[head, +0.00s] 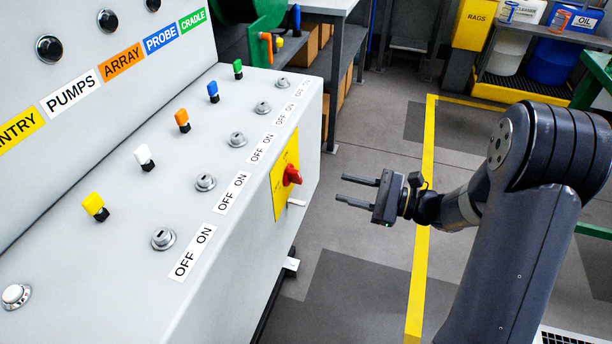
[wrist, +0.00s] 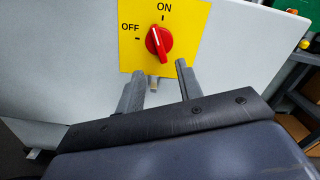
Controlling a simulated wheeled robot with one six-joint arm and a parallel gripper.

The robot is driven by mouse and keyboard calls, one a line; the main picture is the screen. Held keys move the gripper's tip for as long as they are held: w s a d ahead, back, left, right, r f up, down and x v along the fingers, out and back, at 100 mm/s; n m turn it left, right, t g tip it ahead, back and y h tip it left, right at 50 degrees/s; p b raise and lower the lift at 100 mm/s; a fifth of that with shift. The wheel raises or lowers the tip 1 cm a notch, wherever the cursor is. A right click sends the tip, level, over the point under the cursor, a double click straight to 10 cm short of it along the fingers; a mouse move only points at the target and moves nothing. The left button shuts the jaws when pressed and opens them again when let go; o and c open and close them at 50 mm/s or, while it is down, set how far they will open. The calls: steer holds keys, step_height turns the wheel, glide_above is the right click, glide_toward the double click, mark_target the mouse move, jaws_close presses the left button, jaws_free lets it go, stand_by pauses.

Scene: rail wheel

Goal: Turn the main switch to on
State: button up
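The main switch is a red rotary knob (wrist: 159,41) on a yellow plate (wrist: 190,18) marked OFF at the left and ON at the top. The knob's white line is tilted, its upper end leaning left; I cannot tell exactly which mark it points to. In the head view the red knob (head: 291,175) stands out from the console's right-hand face, on the yellow plate (head: 281,192). My gripper (head: 340,189) is open and empty, apart from the knob and to its right. In the wrist view my gripper's fingers (wrist: 158,80) are spread below the knob.
A grey console (head: 245,150) carries several key switches and coloured toggles on its top. A small light-coloured tab (head: 297,202) sticks out below the knob. A workbench (head: 345,40) stands behind the console. Open floor (head: 350,275) lies under my gripper.

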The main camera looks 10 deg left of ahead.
mark_target(300, 178)
steer(key=a, duration=1)
steer(key=shift+w, duration=0.3)
steer(key=shift+d, duration=0.1)
steer(key=shift+c, duration=0.3)
jaws_close()
